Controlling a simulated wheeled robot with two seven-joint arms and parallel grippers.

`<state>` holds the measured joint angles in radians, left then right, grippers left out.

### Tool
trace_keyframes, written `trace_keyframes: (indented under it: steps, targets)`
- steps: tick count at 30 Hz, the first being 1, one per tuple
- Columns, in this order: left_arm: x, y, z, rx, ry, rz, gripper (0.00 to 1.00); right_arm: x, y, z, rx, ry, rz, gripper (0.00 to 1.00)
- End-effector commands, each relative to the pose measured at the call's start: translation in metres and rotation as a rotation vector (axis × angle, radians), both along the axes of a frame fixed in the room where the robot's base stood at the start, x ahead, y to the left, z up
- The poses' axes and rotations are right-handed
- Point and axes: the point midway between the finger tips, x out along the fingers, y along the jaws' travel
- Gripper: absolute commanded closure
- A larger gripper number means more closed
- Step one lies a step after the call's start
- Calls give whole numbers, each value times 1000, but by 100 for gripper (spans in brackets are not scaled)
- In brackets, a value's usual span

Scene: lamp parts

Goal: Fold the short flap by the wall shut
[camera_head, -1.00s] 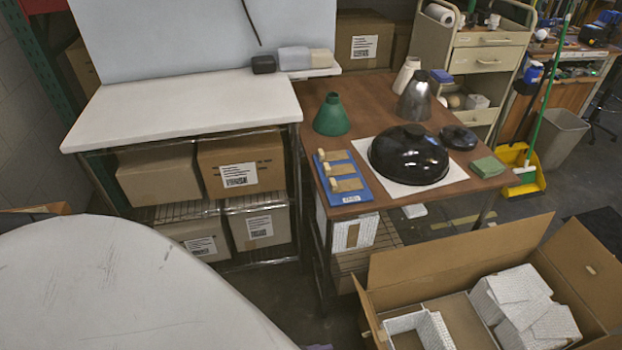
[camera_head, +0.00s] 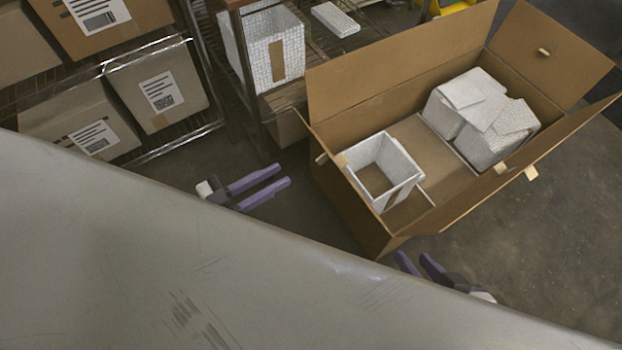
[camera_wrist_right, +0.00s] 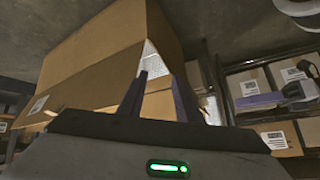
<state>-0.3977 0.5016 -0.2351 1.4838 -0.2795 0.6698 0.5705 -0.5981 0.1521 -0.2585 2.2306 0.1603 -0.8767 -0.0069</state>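An open cardboard box (camera_head: 420,75) stands on the floor in the head view, and part of it fills the left of the right wrist view (camera_wrist_right: 95,75). Its right short flap (camera_head: 550,50) stands open, tilted outward, with a small tan tab. Its left short side (camera_head: 340,190) also bears a tab; I cannot tell whether a flap hangs there. Which short flap is by the wall is unclear. My left gripper (camera_head: 284,175) is open and empty, left of the box. My right gripper (camera_head: 412,257) is open and empty near the box's front left corner (camera_wrist_right: 160,78).
Inside the box are a white, open-topped insert (camera_head: 400,165) at the left and several white packing pieces (camera_head: 485,110) at the right. A wire shelf with cartons (camera_head: 160,90) stands at the left. A large pale surface (camera_head: 120,260) hides the lower left. Floor right of the box is clear.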

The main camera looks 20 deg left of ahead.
Motion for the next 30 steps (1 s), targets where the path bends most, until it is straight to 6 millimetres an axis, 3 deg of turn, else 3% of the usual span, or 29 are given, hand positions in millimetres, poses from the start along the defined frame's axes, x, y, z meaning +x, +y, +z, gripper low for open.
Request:
trace_keyframes:
  steps: [1,8,21,30]
  targets:
    - [0,1,-13,-4,-11,-21,77,0,2,-12,2,0,5,69]
    - [5,-4,-14,-19,-31,-60,77,0,5,-14,6,8,19,69]
    - [65,-50,-13,-20,-30,-57,77,1,14,-23,-1,44,72,69]
    - [79,-62,-13,-19,-27,-56,77,3,17,-17,19,28,70,69]
